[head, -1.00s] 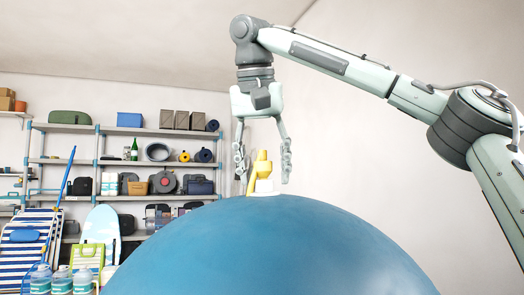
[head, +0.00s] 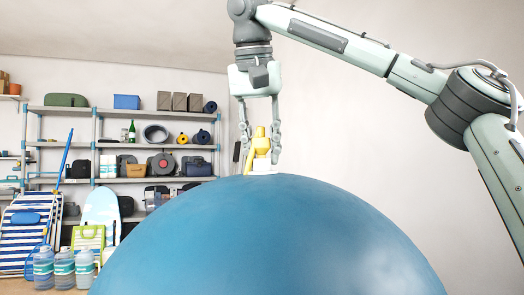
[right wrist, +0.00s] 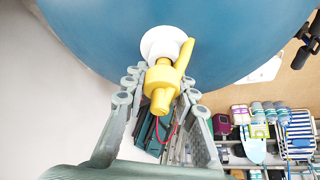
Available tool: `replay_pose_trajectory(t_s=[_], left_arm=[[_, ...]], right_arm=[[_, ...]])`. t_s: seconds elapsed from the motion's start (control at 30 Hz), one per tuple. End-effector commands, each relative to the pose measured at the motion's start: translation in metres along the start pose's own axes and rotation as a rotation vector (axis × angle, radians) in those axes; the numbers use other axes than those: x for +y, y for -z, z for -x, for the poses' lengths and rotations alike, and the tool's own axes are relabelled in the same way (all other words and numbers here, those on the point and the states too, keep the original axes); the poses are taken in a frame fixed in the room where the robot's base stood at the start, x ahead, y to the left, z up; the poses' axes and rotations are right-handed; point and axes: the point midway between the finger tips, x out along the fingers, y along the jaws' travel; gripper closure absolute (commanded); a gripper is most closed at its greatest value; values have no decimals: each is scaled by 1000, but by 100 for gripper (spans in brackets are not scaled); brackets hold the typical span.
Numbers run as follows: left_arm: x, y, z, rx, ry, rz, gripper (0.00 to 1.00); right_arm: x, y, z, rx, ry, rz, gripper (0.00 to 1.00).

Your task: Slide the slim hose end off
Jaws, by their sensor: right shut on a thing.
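The yellow hose end (head: 261,141) stands upright on the white valve (head: 264,168) on top of a big blue ball (head: 265,235). A slim yellow side piece slants along it. My right gripper (head: 260,152) points down from above, with one finger on each side of the hose end. It is shut on the yellow hose end. In the right wrist view the yellow hose end (right wrist: 163,78) lies between the fingertips, and its base meets the white valve (right wrist: 158,42). My left gripper is in neither view.
Shelves (head: 125,143) with boxes and bags stand at the back left. Several water bottles (head: 62,268), a striped deck chair (head: 28,235) and a surfboard (head: 101,210) are at the lower left. The space right of the ball is clear wall.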

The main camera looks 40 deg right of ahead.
Motion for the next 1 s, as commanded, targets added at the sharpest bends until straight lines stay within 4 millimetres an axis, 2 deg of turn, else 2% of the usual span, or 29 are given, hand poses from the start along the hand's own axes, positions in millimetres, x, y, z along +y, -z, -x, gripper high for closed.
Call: replay_pose_trajectory(t_s=[0.6,1.0], left_arm=[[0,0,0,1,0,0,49],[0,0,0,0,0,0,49]], right_arm=[[0,14,36,2,1,-1,100],[0,16,41,1,2,1,100]])
